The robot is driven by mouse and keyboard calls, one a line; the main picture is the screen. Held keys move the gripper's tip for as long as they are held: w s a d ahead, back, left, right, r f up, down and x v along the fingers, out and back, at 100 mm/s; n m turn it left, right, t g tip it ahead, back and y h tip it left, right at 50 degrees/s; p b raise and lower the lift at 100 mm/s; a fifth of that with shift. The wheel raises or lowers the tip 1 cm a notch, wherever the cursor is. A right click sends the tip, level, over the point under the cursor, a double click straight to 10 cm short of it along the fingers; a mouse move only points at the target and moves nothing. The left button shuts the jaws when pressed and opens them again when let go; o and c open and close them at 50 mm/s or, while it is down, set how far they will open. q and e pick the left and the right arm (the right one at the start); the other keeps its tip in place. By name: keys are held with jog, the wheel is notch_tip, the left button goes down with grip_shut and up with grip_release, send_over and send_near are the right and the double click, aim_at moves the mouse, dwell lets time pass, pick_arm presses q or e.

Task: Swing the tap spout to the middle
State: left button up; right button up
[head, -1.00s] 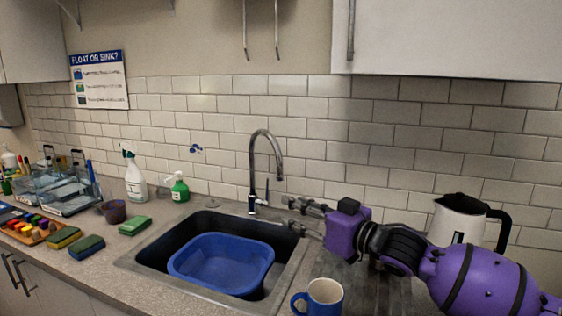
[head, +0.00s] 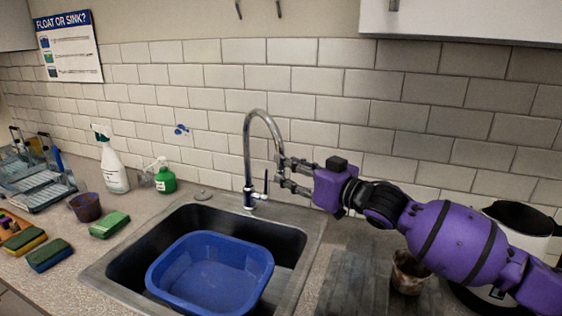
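The chrome tap (head: 247,165) stands behind the sink. Its curved spout (head: 262,112) arches over to the right, with its end at the fingertips of my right gripper. A small lever (head: 265,185) sits on the tap's base. My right gripper (head: 281,172) comes in from the right on a purple arm. Its two fingers are apart, one above the other; the upper one is at the spout's end. I cannot tell whether they touch it. My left gripper is not in view.
A blue basin (head: 212,275) sits in the dark sink (head: 285,240). A green bottle (head: 165,180) and a white spray bottle (head: 113,165) stand left of the tap. Sponges (head: 109,225) lie at the left. A brown cup (head: 408,272) and a white kettle (head: 520,225) are near my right arm.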

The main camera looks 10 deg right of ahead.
jog(key=x, duration=0.3)
jog(key=shift+w+a, duration=0.15)
jog(key=shift+w, duration=0.25)
jog(key=shift+w+a, duration=0.1)
jog(key=shift+w, duration=0.05)
grip_shut()
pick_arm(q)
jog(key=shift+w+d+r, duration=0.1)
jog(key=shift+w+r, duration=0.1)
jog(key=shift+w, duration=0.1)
pick_arm(e)
jog(key=shift+a, duration=0.15)
